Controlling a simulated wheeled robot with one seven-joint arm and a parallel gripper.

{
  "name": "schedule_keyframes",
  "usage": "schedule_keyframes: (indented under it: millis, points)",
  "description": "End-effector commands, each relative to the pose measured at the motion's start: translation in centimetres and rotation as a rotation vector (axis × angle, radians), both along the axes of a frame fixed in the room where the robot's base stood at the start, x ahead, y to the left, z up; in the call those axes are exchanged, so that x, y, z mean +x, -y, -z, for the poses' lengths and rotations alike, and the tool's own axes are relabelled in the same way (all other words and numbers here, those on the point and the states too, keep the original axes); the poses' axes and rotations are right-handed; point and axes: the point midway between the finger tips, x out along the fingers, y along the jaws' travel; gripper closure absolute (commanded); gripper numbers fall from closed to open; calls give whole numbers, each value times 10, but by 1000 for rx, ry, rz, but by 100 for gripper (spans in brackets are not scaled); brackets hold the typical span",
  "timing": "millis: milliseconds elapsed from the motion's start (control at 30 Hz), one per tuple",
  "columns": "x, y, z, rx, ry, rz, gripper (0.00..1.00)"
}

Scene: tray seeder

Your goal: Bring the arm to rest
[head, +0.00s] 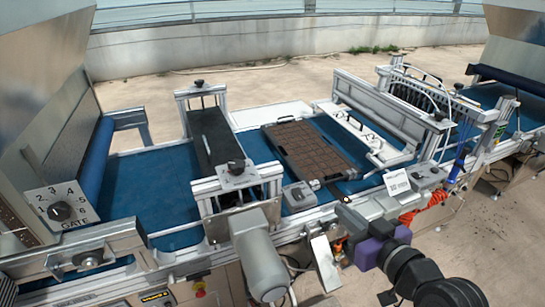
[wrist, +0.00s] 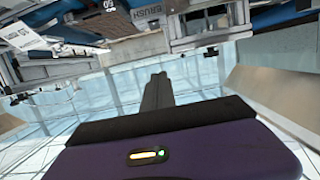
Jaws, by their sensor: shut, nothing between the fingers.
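My gripper (wrist: 158,78) shows in the wrist view with its two dark fingers together and nothing between them. Its purple hand body fills the bottom of that view and carries a small lit indicator. In the head view my arm comes in from the lower right, with its black links and purple hand over the front edge of the seeder line, right of the middle. The fingers are hard to make out in the head view. I cannot tell whether the hand touches the machine there.
A dark seed tray (head: 312,150) lies on the blue conveyor belt (head: 165,172). A gate dial panel (head: 60,207) is at left. A grey motor housing (head: 257,262) and a small white sign (head: 397,182) are along the front. Concrete floor is open at lower right.

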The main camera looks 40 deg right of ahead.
Motion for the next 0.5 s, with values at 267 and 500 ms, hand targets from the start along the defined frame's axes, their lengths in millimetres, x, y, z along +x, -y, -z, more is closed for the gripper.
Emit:
schedule_keyframes:
  millis: [267, 500]
  points:
    - [1, 4, -6, 10, 31, 19, 100]
    - [-11, 21, -30, -20, 177, 136, 100]
